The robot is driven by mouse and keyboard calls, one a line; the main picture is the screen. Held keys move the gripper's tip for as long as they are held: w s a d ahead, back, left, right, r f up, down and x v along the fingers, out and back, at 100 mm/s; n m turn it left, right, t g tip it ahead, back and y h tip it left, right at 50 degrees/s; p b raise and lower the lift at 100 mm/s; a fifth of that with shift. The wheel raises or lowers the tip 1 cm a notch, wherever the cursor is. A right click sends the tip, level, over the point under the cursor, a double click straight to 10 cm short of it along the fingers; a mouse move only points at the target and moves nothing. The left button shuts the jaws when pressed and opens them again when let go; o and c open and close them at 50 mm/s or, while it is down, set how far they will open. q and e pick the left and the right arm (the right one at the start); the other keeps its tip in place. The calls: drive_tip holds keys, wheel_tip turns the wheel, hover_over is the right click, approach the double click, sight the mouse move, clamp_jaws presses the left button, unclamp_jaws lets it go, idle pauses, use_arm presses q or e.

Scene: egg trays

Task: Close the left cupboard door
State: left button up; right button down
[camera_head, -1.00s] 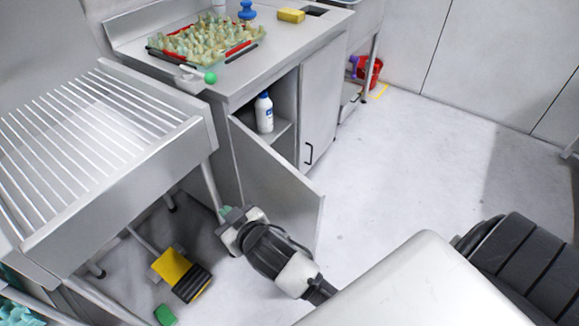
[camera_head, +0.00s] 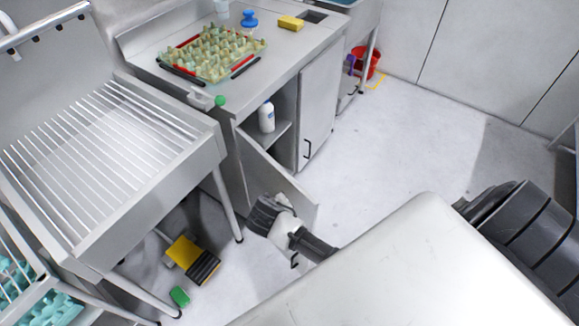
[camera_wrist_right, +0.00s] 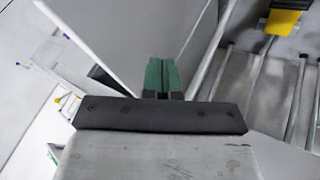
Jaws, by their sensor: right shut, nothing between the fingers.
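The left cupboard door (camera_head: 254,166) is a grey panel standing open, swung out from the cabinet below the counter. A dark handle (camera_head: 294,262) shows low on its outer face, below my arm. My right gripper (camera_head: 265,212) is at the outer face of this door; its fingertips are hidden in the head view. In the right wrist view its green fingers (camera_wrist_right: 161,77) are shut and empty, close beside a pale panel (camera_wrist_right: 125,35) that looks like the door. I cannot tell whether they touch it. My left gripper is not in view.
The right cupboard door (camera_head: 318,105) is closed. A white bottle (camera_head: 266,116) stands on the shelf inside. A slatted metal table (camera_head: 110,150) is on the left, with a yellow and black object (camera_head: 193,260) on the floor below. Open floor (camera_head: 400,140) lies to the right.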

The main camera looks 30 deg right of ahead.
sight(292, 196)
drive_tip(key=d+f, duration=0.1)
drive_tip(key=d, duration=0.1)
drive_tip(key=w+d+f+p, duration=0.1)
drive_tip(key=d, duration=0.1)
drive_tip(key=w+d+f, duration=0.1)
drive_tip(key=shift+w+d+f, duration=0.15)
drive_tip(key=shift+w+d, duration=0.05)
drive_tip(key=shift+d, duration=0.2)
drive_tip(key=shift+d, duration=0.1)
